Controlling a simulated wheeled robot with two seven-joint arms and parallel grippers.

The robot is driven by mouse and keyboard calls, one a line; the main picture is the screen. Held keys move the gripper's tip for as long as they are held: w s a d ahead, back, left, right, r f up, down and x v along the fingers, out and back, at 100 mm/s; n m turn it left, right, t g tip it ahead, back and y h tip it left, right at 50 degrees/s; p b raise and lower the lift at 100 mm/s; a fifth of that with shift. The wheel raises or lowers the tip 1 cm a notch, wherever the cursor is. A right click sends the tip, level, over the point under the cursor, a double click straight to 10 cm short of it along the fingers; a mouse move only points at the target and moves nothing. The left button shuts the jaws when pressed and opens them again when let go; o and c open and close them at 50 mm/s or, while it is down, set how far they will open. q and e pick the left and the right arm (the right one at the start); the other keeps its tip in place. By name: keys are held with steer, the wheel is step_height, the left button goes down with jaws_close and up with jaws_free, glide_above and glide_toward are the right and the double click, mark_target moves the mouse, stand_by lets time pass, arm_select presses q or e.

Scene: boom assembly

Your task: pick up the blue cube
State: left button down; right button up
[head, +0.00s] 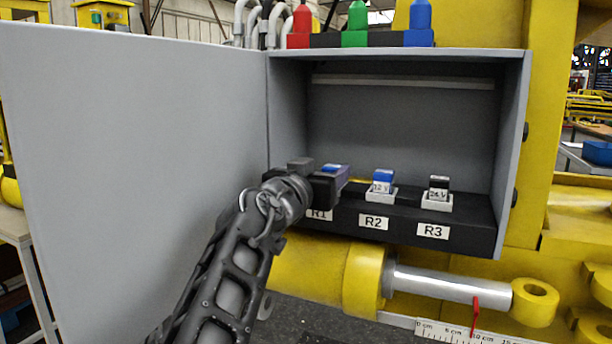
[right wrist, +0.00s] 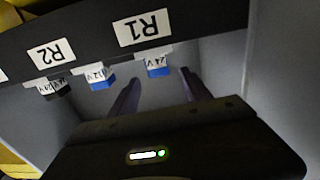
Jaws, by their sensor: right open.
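Three small blocks sit in white sockets on a black ledge inside the grey cabinet. The blue cube at R1 (head: 333,168) is partly hidden by my right gripper (head: 338,178); it shows in the right wrist view (right wrist: 158,67). A second blue cube (head: 383,176), marked 12 V, sits at R2. A black block (head: 439,183), marked 24 V, sits at R3. My right gripper is open, and in the right wrist view its two fingers (right wrist: 160,80) lie on either side of the R1 blue cube, with gaps visible. I cannot tell how far they reach past it. My left gripper is out of view.
The cabinet's open door (head: 135,170) stands to the left of my right arm. The cabinet's right wall (head: 510,140) bounds the ledge. Red, green and blue lamps (head: 357,24) stand on top. A yellow cylinder (head: 330,272) lies below the ledge. Space above the blocks is clear.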

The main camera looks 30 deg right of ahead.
mark_target(332, 168)
steer(key=shift+s+d, duration=0.2)
steer(key=shift+x, duration=0.9)
steer(key=shift+w+d+p, duration=0.25)
steer(key=shift+w+p, duration=0.05)
steer(key=shift+w, duration=0.05)
steer(key=shift+w+d, duration=0.15)
steer(key=shift+d, duration=0.15)
steer(key=p+x, duration=0.2)
steer(key=x, duration=0.1)
steer(key=shift+w+d, duration=0.2)
steer(key=shift+w, duration=0.05)
steer(key=shift+w+d, duration=0.3)
steer(key=shift+d, duration=0.1)
